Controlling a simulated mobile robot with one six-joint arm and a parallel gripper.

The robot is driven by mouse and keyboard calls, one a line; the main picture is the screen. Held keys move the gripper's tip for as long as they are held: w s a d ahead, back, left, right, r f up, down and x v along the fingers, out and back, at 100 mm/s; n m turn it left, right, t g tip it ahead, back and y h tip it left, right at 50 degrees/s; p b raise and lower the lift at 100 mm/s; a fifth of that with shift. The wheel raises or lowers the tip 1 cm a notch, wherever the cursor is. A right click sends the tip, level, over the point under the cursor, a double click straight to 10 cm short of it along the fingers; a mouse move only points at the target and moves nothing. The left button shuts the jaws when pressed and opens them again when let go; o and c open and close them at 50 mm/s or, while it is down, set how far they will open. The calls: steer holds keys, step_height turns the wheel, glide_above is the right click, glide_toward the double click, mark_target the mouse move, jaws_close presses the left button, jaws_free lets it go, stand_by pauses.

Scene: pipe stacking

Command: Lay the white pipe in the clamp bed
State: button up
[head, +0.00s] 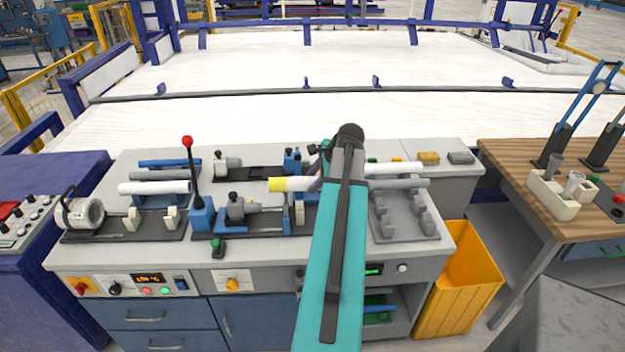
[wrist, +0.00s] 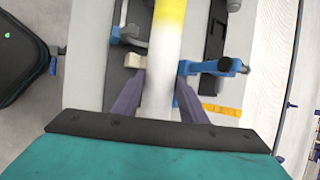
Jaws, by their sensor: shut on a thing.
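A white pipe with a yellow end (head: 297,184) is held by my gripper (head: 315,184) above the middle of the bench. In the wrist view my gripper (wrist: 160,88) has its two purple fingers on either side of the white pipe (wrist: 158,70), whose yellow part shows at the top edge. In the head view my arm hides the pipe's right part. A blue-and-grey clamp bed (head: 265,226) with clamp parts lies just in front of and below the pipe. The pipe appears apart from it, but the exact height cannot be told.
Another white pipe (head: 155,187) lies at the left with a grey pipe (head: 165,174) and a blue pipe (head: 170,162). A lever with a red knob (head: 188,142) stands upright left of the clamp bed. White and grey pipes (head: 400,183) lie at the right above grey supports.

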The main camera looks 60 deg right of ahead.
steer(key=shift+f+b, duration=2.65)
steer(key=shift+f, duration=1.8)
steer(key=o, duration=1.3)
steer(key=shift+s, duration=0.1)
steer(key=d+b+v, duration=0.1)
steer(key=b+v, duration=0.1)
steer(key=v, duration=1.1)
steer(key=shift+s+a+r, duration=0.15)
steer(key=shift+a+r, duration=0.15)
steer(key=shift+a, duration=0.2)
